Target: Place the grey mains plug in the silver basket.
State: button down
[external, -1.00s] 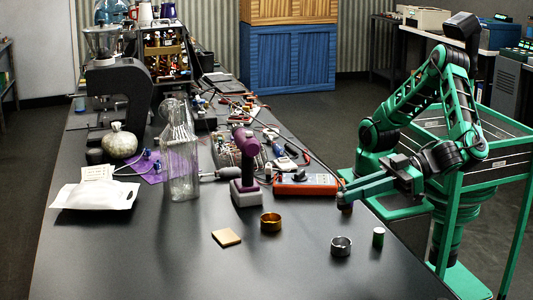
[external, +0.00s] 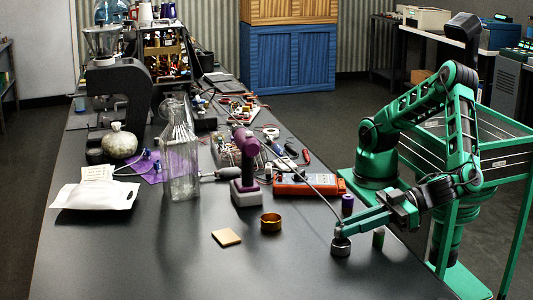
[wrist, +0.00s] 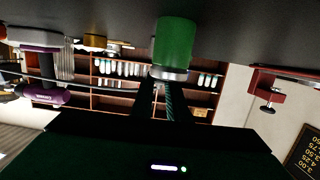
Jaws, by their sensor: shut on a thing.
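The silver basket (external: 341,248) is a small round metal cup standing on the dark bench near its right edge. My gripper (external: 339,233) is right over it and shut on the grey mains plug (external: 338,234), which is small and mostly hidden by the fingers. A dark cord runs from the plug back across the bench. I cannot tell whether the plug is above the rim or partly inside the basket.
The green cylinder also stands right of the basket in the external view (external: 378,239). A purple cylinder (external: 347,203) stands behind the gripper. A gold basket (external: 271,222), a tan pad (external: 227,237), a purple tool (external: 245,165) and an orange meter (external: 308,185) lie leftward. The front bench is clear.

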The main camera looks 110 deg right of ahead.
aim_at(349, 240)
jog(key=shift+f, duration=0.4)
jog(key=c, duration=1.6)
grip_release()
jog(key=shift+c, duration=0.2)
jog(key=shift+r, duration=0.1)
notch_tip(349, 240, up, 7)
jog(key=shift+w+d, duration=0.1)
